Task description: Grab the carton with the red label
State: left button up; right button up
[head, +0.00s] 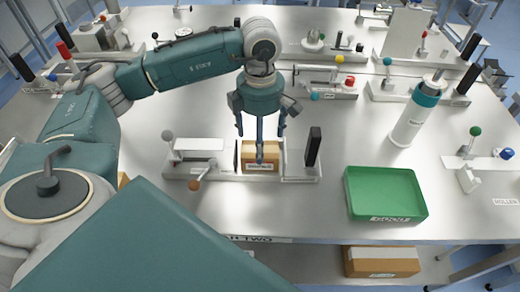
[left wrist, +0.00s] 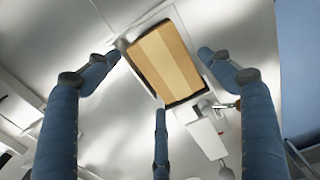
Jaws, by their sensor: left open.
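A brown carton (head: 271,155) sits in a white fixture (head: 220,172) on the metal table in the head view. Its front bears a small pale label; I cannot make out any red on it. My left gripper (head: 260,138) points down above this carton, its three fingers spread and empty. In the left wrist view the carton (left wrist: 165,62) shows from above with a lighter tape strip, lying between the open fingertips. One finger hides part of its front in the head view. My right gripper is not in view.
Another carton (head: 381,262) lies on the lower shelf.

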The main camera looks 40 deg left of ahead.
pick_arm(q)
jog(key=shift+f, duration=0.95)
jog(key=shift+c, duration=0.5)
jog(key=c, duration=0.9)
jog(key=shift+r, duration=0.15)
jog(key=shift+w+r, duration=0.15)
jog(key=shift+r, duration=0.45)
notch_tip(320, 180, up, 19)
jog(key=shift+f, duration=0.2)
